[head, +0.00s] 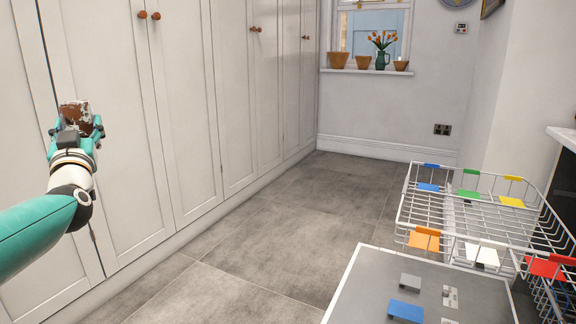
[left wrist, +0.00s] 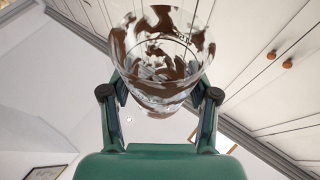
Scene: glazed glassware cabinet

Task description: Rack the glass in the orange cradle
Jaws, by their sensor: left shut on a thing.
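My left gripper (head: 78,135) is raised at the left of the head view, in front of the cupboard doors. It is shut on a clear glass (head: 74,113) with brown smears. In the left wrist view the glass (left wrist: 160,50) sits between the two fingers of the left gripper (left wrist: 160,105), its wide rim facing the camera. The orange cradle (head: 425,239) is at the near left corner of the white wire rack (head: 398,225), far to the right of the gripper. It looks empty. My right gripper is out of view.
The rack also has blue (head: 430,172), green (head: 469,193), yellow (head: 513,191), white (head: 482,255) and red (head: 546,268) cradles. A grey panel (head: 375,285) with a blue piece (head: 405,310) lies nearer. Tall white cupboards (head: 180,110) line the left. The floor between is clear.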

